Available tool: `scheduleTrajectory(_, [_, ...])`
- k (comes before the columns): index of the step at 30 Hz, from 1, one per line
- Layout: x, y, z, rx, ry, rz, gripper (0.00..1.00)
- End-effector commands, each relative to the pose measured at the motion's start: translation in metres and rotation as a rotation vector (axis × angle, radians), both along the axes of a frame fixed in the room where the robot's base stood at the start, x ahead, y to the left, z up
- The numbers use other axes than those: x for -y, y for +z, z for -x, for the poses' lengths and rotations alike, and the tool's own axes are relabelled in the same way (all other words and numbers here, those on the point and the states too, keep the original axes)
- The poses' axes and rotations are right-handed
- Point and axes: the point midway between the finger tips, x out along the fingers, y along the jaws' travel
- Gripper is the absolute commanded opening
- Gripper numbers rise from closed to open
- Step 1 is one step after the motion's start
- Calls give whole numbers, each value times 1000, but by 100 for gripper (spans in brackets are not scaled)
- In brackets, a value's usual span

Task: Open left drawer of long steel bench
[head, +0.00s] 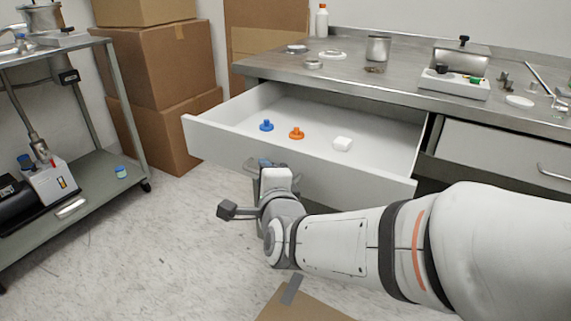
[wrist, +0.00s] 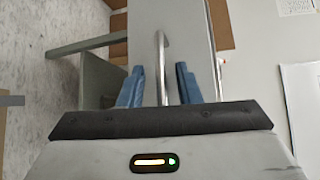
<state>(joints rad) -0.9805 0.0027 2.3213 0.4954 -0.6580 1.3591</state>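The left drawer (head: 300,165) of the long steel bench (head: 410,85) stands pulled far out, with its white interior exposed. My gripper (head: 254,164) is at the drawer's front face. In the wrist view, its two blue fingers (wrist: 160,72) are apart, one on each side of the drawer's metal bar handle (wrist: 162,50). Gaps show between the bar and both fingers. In the head view my gripper hides the handle.
Another drawer (head: 500,155) to the right is shut. A grey cart (head: 105,165) stands at the left, with cardboard boxes (head: 165,80) behind it. Small items and a metal cup (head: 378,49) stand on the bench. A flat brown cardboard piece (head: 300,305) lies on the floor.

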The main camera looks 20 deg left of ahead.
Motion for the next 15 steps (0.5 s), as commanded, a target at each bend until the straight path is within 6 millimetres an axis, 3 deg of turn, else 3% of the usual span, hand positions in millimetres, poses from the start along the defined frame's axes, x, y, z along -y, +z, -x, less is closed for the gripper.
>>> scheduleTrajectory(9, [32, 11, 40, -1, 1, -1, 30])
scheduleTrajectory(15, [45, 12, 55, -1, -1, -1, 30])
